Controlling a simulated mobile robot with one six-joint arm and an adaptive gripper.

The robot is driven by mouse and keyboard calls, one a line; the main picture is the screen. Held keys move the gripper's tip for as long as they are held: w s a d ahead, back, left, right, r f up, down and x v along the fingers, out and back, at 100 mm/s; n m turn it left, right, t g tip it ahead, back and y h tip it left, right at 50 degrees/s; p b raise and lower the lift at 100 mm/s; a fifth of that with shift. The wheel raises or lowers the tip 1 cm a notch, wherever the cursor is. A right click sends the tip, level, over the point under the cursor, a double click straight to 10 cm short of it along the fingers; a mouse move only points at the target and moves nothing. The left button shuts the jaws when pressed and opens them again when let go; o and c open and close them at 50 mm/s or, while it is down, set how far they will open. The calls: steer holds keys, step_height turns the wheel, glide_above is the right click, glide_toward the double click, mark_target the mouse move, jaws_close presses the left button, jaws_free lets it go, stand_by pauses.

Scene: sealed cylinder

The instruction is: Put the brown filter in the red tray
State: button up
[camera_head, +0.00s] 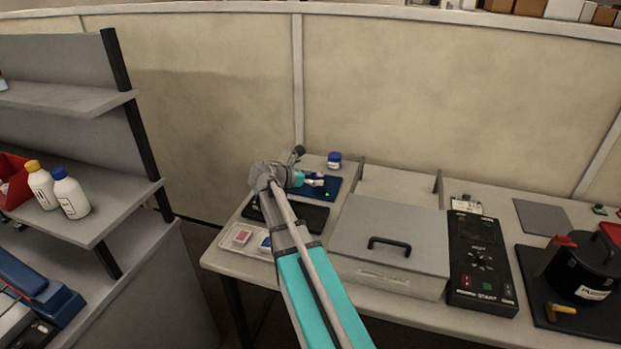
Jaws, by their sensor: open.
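My gripper (314,179) is at the far end of my outstretched arm, over or beside a dark blue pad (325,193) at the back of the bench. It is small in the view, and its jaws are open. I cannot make out a brown filter; my arm hides part of the bench. A red open container (13,171) is at the left edge on the shelf, partly cut off, with something pale in it. I cannot tell whether it is the red tray. A pale tray (262,255) near the bench's front left holds a red piece and a blue piece.
A blue-lidded jar (334,160) stands behind the pad. A grey box with a black handle (389,243), a black control panel (480,258) and a black pot (583,270) fill the right. Two white bottles (71,194) stand on the left shelf (105,215).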

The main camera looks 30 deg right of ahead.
steer(key=s+a+f+m+y, duration=0.2)
steer(key=s+a+f+m, duration=0.1)
steer(key=a, duration=0.2)
steer(key=s+a+f+m+y, duration=0.2)
steer(key=a+m, duration=0.1)
steer(key=a, duration=0.2)
steer(key=s+a+f+m+y, duration=0.3)
steer(key=a+m, duration=0.1)
steer(key=a, duration=0.1)
steer(key=shift+s+a+f, duration=0.35)
steer(key=s+a+f+m+y, duration=0.1)
steer(key=s+a+m+y, duration=0.25)
steer(key=a, duration=0.35)
steer(key=s+a+f+m+y, duration=0.25)
steer(key=s+a+m, duration=0.25)
steer(key=a, duration=0.3)
step_height(320, 180, down, 9)
steer(key=b, duration=1)
steer(key=shift+w+d+f, duration=0.2)
steer(key=shift+w, duration=0.2)
